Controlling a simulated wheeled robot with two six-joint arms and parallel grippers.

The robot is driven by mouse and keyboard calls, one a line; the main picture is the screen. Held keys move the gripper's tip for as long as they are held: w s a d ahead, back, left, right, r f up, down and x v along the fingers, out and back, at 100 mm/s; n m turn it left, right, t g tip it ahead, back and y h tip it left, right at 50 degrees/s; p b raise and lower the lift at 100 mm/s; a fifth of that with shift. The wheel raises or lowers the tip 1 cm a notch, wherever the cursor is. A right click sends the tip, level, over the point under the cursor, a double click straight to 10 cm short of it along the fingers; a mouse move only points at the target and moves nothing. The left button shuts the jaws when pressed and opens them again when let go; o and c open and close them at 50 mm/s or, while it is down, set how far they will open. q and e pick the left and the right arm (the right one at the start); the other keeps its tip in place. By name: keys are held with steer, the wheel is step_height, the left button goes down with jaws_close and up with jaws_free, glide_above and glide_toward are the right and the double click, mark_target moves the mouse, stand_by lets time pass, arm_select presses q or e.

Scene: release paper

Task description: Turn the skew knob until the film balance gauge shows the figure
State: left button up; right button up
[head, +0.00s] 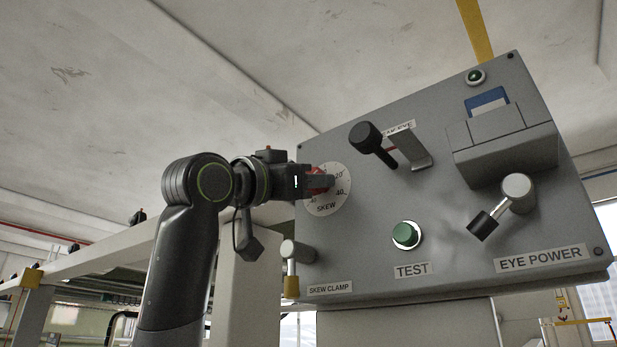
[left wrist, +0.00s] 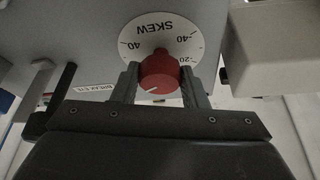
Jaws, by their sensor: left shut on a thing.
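The red skew knob (left wrist: 159,74) sits on a round white dial marked SKEW (head: 327,204) at the left side of the grey panel. My left gripper (head: 318,183) reaches the dial from the left and is shut on the knob, one finger on each side of it in the left wrist view (left wrist: 160,88). The gripper hides part of the knob and dial in the head view. I cannot make out a film balance gauge reading. My right gripper is not in view.
The grey panel (head: 450,215) also carries a skew clamp lever (head: 291,268), a green TEST button (head: 406,235), an EYE POWER lever (head: 500,207), a black-knobbed lever (head: 372,143) and a slotted box with a blue-and-white window (head: 487,103). A pale beam runs behind my arm.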

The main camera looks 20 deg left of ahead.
arm_select(q)
steer(key=shift+m+h, duration=0.4)
steer(key=shift+m, duration=0.6)
steer(key=shift+m+g+p, duration=0.3)
steer(key=shift+g, duration=0.1)
steer(key=o, duration=1)
steer(key=shift+c, duration=0.2)
steer(key=b+v, duration=0.9)
steer(key=v, duration=0.8)
steer(key=shift+s+a+f+b, duration=0.15)
steer(key=shift+a+f+b, duration=0.05)
steer(key=shift+b, duration=0.15)
